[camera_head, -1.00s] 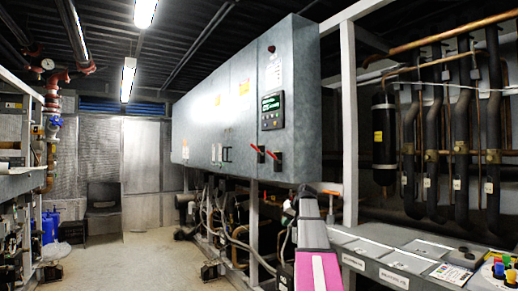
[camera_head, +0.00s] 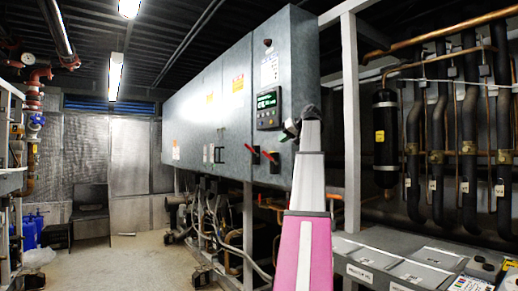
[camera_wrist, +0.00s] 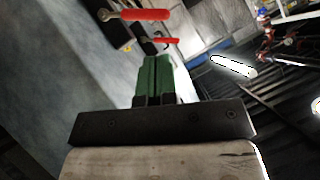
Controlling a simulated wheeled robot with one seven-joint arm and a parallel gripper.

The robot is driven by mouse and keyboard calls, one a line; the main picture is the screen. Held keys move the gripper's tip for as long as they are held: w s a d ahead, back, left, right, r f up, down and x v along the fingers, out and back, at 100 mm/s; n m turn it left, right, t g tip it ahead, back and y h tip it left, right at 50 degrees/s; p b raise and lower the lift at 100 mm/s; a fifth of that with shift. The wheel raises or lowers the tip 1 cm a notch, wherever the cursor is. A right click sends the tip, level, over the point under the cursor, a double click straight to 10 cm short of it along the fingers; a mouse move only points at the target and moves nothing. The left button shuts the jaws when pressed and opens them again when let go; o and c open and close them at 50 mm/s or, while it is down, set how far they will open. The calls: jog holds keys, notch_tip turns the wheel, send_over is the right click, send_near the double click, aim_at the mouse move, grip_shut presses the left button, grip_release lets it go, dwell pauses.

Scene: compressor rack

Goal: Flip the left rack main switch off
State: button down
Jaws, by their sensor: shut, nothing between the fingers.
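The left red-handled switch (camera_head: 254,154) and the right one (camera_head: 270,157) sit side by side low on the grey cabinet's end panel in the head view. Their red handles are tilted. In the wrist view, one red handle (camera_wrist: 145,14) looks large and near, and a smaller one (camera_wrist: 165,41) lies behind it, probably the left switch. My gripper (camera_head: 289,128) is up at the cabinet's right edge, right of and slightly above both switches. Its green fingers (camera_wrist: 154,78) are shut and empty, apart from both handles.
The grey cabinet (camera_head: 222,112) carries a lit display (camera_head: 267,108) above the switches. A pale upright post (camera_head: 350,120) stands right of my arm. A grey bench (camera_head: 375,262) is at lower right, with dark pipes behind. Open floor (camera_head: 140,255) lies at left.

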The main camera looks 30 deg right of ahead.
aim_at(263, 153)
jog(key=shift+r, duration=0.7)
jog(key=shift+w, duration=0.1)
jog(key=x, duration=1)
jog(key=shift+a, duration=0.1)
jog(key=shift+s+a+f+n+h, duration=0.2)
jog(key=shift+a+f+n+h, duration=0.6)
jog(key=shift+a+f, duration=0.05)
notch_tip(263, 153, down, 10)
jog(key=a+n+t+h, duration=0.1)
jog(key=n+h, duration=0.4)
jog(key=h, duration=0.1)
jog(key=shift+a+n+h, duration=0.25)
jog(key=shift+n+h, duration=0.05)
jog(key=shift+n, duration=0.1)
